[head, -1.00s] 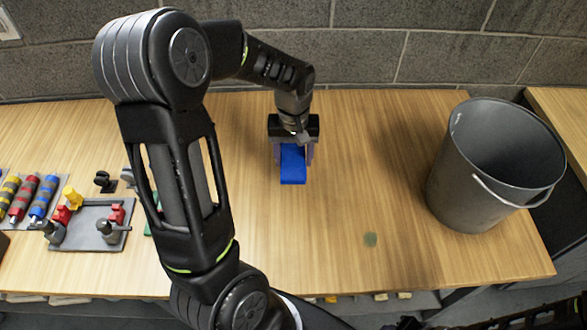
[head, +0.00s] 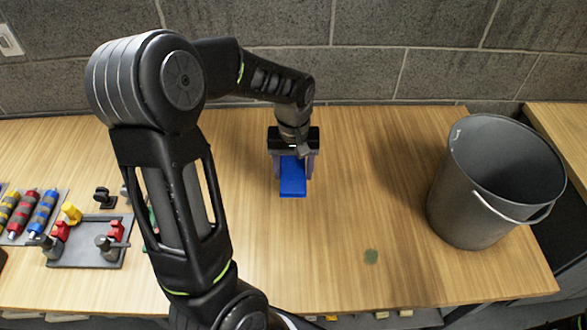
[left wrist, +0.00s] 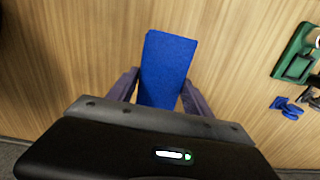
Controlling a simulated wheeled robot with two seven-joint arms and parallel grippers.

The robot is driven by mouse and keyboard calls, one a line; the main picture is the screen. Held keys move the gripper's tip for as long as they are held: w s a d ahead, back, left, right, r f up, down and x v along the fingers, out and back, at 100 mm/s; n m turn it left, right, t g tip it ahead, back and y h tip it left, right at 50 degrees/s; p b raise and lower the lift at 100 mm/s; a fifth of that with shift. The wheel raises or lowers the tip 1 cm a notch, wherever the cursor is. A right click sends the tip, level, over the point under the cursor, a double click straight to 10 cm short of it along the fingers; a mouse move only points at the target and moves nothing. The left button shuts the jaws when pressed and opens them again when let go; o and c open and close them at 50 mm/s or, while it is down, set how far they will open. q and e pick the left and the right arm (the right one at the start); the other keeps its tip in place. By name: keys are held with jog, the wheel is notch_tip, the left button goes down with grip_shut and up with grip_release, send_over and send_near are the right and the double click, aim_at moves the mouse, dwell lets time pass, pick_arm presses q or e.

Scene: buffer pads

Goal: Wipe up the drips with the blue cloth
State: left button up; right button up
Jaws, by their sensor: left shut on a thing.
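The blue cloth (head: 292,182) is a flat folded rectangle at the middle of the wooden table. My left gripper (head: 293,172) is shut on it from above, with a finger on either side. In the left wrist view the cloth (left wrist: 167,65) sticks out between the fingertips (left wrist: 158,90). Whether the cloth touches the table is hard to tell. One greenish drip (head: 371,256) lies on the table to the right of the cloth and nearer the front edge. My right gripper is not in view.
A grey bucket (head: 450,205) with a handle stands on the right. A grey tray (head: 85,256) with clamps and several striped rolls (head: 43,210) lie at the left. A green item (left wrist: 297,50) shows in the left wrist view. The table around the drip is clear.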

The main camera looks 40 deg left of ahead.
pick_arm(q)
jog(key=shift+c, duration=0.9)
jog(key=shift+w+d, duration=0.15)
jog(key=w+d+r+m, duration=0.3)
jog(key=w+d+m, duration=0.4)
jog(key=d, duration=0.8)
jog(key=w, duration=0.3)
jog(key=shift+w+d+r+m, duration=0.15)
jog(key=shift+m, duration=0.15)
jog(key=shift+d, duration=0.15)
